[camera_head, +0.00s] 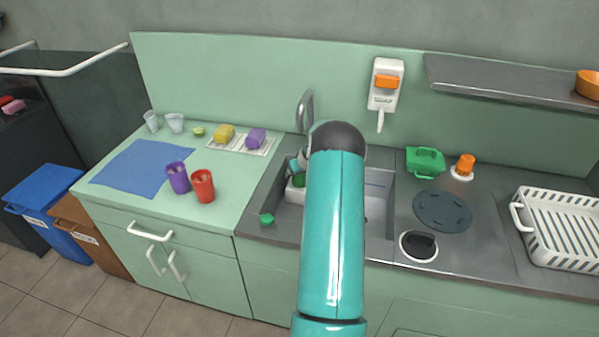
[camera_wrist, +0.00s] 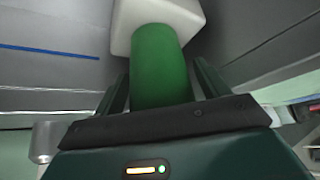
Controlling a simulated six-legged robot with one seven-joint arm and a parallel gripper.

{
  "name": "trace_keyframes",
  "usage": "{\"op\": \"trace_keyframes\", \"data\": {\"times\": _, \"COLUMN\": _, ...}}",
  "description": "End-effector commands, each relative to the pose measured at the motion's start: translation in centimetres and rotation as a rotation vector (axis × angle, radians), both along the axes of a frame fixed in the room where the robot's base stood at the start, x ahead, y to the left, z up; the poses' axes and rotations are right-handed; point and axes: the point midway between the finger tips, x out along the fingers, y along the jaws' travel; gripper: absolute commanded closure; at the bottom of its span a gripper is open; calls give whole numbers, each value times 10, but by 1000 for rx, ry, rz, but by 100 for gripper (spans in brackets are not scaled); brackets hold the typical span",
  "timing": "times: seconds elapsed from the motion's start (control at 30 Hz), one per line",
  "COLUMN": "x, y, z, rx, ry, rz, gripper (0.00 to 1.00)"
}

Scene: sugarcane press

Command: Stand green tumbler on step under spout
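The green tumbler (camera_wrist: 162,70) fills the gap between the two fingers of my gripper (camera_wrist: 163,75) in the wrist view, and the fingers look shut on it. Its far end meets a white block (camera_wrist: 128,22), which looks like the step; I cannot tell whether it rests on it. In the head view the white block (camera_head: 294,195) stands in the left part of the sink, with a bit of the green tumbler (camera_head: 299,181) above it. My arm hides most of this. The grey tap spout (camera_head: 306,105) rises behind the sink, near my gripper (camera_head: 294,170).
A green object (camera_head: 267,219) sits at the sink's front left edge. Purple (camera_head: 178,177) and red (camera_head: 202,186) tumblers stand on the left counter. A white rack (camera_head: 560,228) is at the right. A shelf (camera_head: 505,80) juts from the wall.

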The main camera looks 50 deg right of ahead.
Motion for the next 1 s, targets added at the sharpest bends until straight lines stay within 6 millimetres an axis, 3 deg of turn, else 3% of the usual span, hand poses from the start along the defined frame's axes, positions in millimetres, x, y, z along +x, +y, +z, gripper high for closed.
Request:
{"op": "trace_keyframes", "data": {"times": 0.3, "x": 0, "y": 0, "z": 1, "rx": 0, "ry": 0, "rz": 0, "gripper": 21}}
{"op": "trace_keyframes", "data": {"times": 0.47, "x": -5, "y": 2, "z": 13, "rx": -1, "ry": -2, "rz": -1, "gripper": 21}}
{"op": "trace_keyframes", "data": {"times": 1.0, "x": -52, "y": 27, "z": 96, "rx": -1, "ry": -2, "rz": -1, "gripper": 21}}
